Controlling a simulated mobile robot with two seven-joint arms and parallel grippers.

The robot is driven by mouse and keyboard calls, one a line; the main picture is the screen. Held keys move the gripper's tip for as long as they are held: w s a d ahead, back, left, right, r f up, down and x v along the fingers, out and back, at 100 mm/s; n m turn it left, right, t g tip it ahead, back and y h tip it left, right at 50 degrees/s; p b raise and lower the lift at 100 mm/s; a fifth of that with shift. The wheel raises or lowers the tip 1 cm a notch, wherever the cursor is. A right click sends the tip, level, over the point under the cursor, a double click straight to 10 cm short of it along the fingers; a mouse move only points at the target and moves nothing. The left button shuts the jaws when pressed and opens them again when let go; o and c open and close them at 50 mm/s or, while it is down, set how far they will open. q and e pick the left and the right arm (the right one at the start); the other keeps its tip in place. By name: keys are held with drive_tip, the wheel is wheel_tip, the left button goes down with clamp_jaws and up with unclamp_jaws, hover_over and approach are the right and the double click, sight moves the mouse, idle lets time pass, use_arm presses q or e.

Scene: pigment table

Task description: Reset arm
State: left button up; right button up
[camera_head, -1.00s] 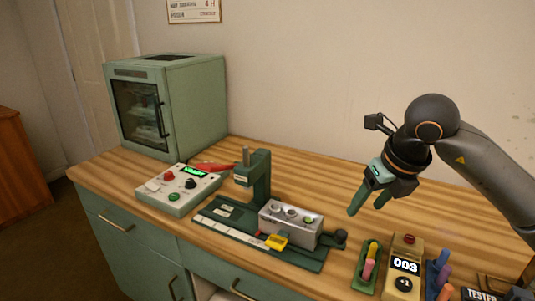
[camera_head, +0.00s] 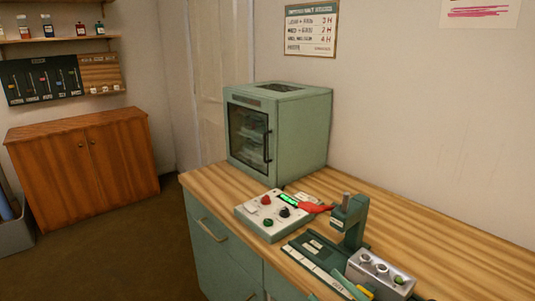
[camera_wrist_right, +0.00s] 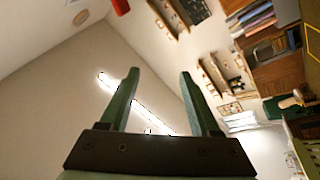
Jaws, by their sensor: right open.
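My right gripper (camera_wrist_right: 159,72) shows in the right wrist view. Its two green fingers are apart, with nothing between them. The picture there is tilted, with wall, ceiling and shelves behind the fingers. In the head view, a small green and yellow shape at the bottom edge by the press may be a fingertip; I cannot tell. My left gripper is in neither view.
The wooden-topped bench (camera_head: 450,245) holds a green glass-doored cabinet (camera_head: 300,130), a control box (camera_head: 275,213) with a red-handled tool (camera_head: 315,208), and a green press (camera_head: 350,220) beside a grey block (camera_head: 378,272). A brown cupboard (camera_head: 85,165) stands left, across open floor.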

drive_tip(key=s+d+f+m+g+h+p, duration=0.1)
drive_tip(key=s+d+f+m+h, duration=0.2)
drive_tip(key=f+m+h, duration=0.45)
drive_tip(key=s+d+f+m+g+h+p, duration=0.1)
drive_tip(key=s+d+f+m+h, duration=0.3)
drive_tip(key=f, duration=0.7)
drive_tip(key=s+a+f+m+g, duration=0.2)
drive_tip(key=s+f+m+g, duration=0.2)
drive_tip(key=s+f, duration=0.5)
drive_tip(key=shift+s+f+g+h, duration=0.25)
drive_tip(key=shift+f+g+h, duration=0.1)
drive_tip(key=shift+f+g, duration=0.05)
